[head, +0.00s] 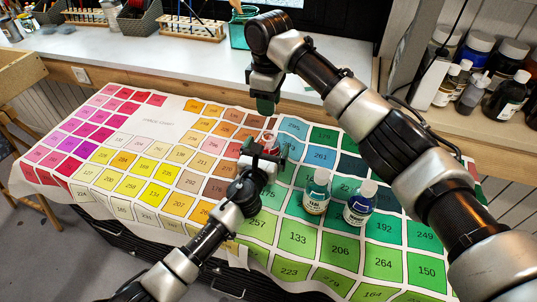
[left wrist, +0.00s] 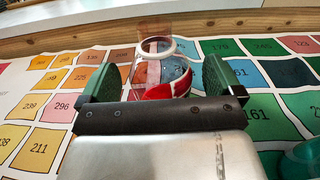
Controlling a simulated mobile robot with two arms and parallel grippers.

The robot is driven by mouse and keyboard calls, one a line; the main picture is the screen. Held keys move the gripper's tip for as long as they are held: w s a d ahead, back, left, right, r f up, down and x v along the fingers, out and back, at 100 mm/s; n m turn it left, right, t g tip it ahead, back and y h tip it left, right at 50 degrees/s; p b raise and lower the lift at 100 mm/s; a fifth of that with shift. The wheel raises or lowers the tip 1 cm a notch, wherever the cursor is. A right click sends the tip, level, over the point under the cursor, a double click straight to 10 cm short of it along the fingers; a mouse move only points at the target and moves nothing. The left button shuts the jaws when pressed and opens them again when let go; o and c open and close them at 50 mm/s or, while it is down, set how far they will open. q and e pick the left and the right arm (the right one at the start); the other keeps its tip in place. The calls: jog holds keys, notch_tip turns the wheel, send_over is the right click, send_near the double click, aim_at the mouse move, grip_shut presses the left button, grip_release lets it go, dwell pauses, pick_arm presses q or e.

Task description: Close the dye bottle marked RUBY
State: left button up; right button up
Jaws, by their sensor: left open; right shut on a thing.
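An open clear glass bottle with red in it (left wrist: 163,74) stands between the spread green fingers of my left gripper (left wrist: 153,82) in the left wrist view. Its round rim shows, with no cap on it. I cannot read its label, but the red fits RUBY. In the head view this bottle (head: 270,138) is partly hidden behind my left gripper (head: 264,156), which is open around it. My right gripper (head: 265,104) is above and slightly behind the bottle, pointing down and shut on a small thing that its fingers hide.
A teal bottle (head: 316,190) and a dark blue bottle (head: 359,204), both with pale caps, stand on the colour chart (head: 160,122) right of my left gripper. A white counter (head: 130,62) lies behind. More bottles (head: 510,95) fill the right shelf.

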pick_arm(q)
jog(key=c, duration=1.4)
jog(key=shift+o, duration=0.2)
pick_arm(e)
jog(key=shift+f, duration=2.5)
jog(key=shift+f, duration=0.85)
jog(key=shift+f, duration=0.55)
